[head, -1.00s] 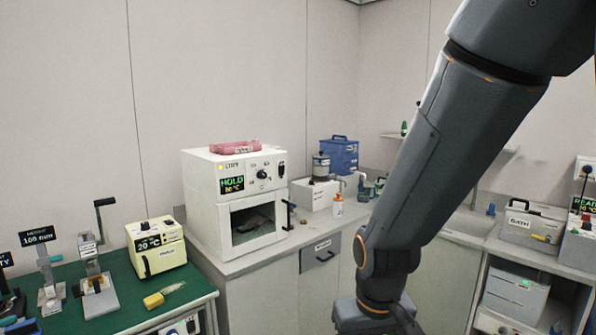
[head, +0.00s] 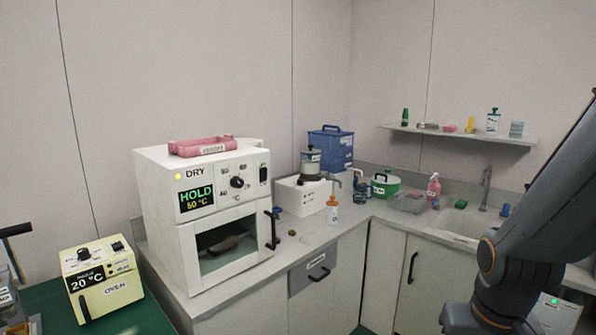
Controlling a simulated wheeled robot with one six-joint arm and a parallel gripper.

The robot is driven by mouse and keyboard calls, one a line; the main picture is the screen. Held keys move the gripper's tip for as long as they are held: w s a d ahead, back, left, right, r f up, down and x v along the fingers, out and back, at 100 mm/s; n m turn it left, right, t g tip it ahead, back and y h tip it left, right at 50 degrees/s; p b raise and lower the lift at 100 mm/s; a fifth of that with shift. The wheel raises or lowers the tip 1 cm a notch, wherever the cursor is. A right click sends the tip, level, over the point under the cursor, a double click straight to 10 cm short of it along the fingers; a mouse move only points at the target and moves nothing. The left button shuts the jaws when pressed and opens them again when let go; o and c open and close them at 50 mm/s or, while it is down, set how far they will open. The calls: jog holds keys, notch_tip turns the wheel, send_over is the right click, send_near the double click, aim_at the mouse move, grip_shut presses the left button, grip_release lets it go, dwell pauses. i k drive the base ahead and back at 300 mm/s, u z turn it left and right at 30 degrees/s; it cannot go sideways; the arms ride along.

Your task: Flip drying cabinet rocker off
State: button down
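The drying cabinet (head: 158,188) is a white box marked DRY, standing on the grey counter left of centre. Its display (head: 196,197) reads HOLD 50 °C, and a yellow lamp (head: 178,176) glows above it. A dark rocker (head: 263,173) sits on the right of the control panel, right of a black knob (head: 237,182); its tilt is too small to tell. The windowed door below has a black handle (head: 272,230) and looks closed. My arm shows at the lower right, well apart from the cabinet. My gripper is not in view.
A cream oven (head: 102,279) showing 20 °C stands to the left on a green mat. A white unit (head: 300,197), an orange-capped bottle (head: 332,211) and a blue case (head: 331,146) stand to the right. The counter front (head: 235,283) is clear.

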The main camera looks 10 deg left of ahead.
aim_at(263, 173)
jog(key=u, duration=0.25)
jog(key=i, duration=1.05)
jog(key=u, duration=0.55)
